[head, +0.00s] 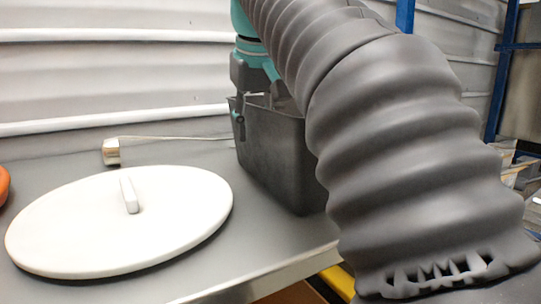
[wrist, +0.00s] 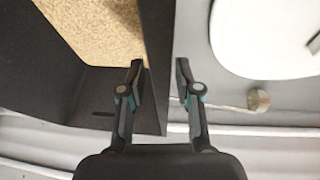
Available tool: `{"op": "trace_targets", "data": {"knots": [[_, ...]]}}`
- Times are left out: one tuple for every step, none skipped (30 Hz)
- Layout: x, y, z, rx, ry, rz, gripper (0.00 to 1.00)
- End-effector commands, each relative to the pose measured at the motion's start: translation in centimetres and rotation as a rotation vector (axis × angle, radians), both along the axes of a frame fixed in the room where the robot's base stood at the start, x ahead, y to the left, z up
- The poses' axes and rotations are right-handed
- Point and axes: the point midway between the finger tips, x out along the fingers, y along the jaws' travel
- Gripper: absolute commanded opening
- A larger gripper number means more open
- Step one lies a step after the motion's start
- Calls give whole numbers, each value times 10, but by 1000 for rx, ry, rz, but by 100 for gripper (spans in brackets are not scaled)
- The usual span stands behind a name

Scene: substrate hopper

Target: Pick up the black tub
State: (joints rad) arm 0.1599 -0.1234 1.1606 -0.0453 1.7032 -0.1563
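The black tub (head: 268,150) stands on the grey table at the middle of the head view. In the wrist view the tub (wrist: 155,60) fills the left side and holds tan grainy substrate (wrist: 105,28). My gripper (wrist: 159,72) straddles the tub's wall from above: one finger is inside the tub, the other outside. The fingers are apart, and a thin gap shows between the outer finger and the wall. In the head view my gripper (head: 254,105) is at the tub's far left rim, with the inner finger mostly hidden. A grey ribbed sleeve hides the tub's right side.
A white round lid (head: 80,225) with a bar handle lies on the table (head: 205,275) left of the tub. A small pale block (head: 111,152) with a thin strip lies behind it. An orange thing (head: 3,185) shows at the left edge. A corrugated wall (head: 120,75) stands behind.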

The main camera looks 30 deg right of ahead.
Motion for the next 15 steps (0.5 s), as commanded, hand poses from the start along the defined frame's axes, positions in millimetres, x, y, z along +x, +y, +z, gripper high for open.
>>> {"op": "trace_targets", "data": {"knots": [[2, 0, -6, 0, -1, 0, 33], [3, -1, -8, 0, -1, 1, 33], [4, -1, -10, 0, -1, 1, 33], [4, -1, -11, 0, -1, 1, 33], [4, -1, -11, 0, -1, 1, 33], [4, -1, -11, 0, -1, 1, 33], [5, -1, -11, 0, -1, 1, 33], [5, -1, -11, 0, -2, 1, 33], [4, -1, -11, 0, -2, 1, 33], [4, -1, -11, 0, -2, 1, 33], [4, -1, -11, 0, -2, 1, 33], [4, -1, -11, 0, -2, 1, 26], [4, -1, -10, 0, -2, 1, 18], [4, -1, -10, 0, -2, 1, 11], [4, -1, -10, 0, -2, 1, 1]]}}
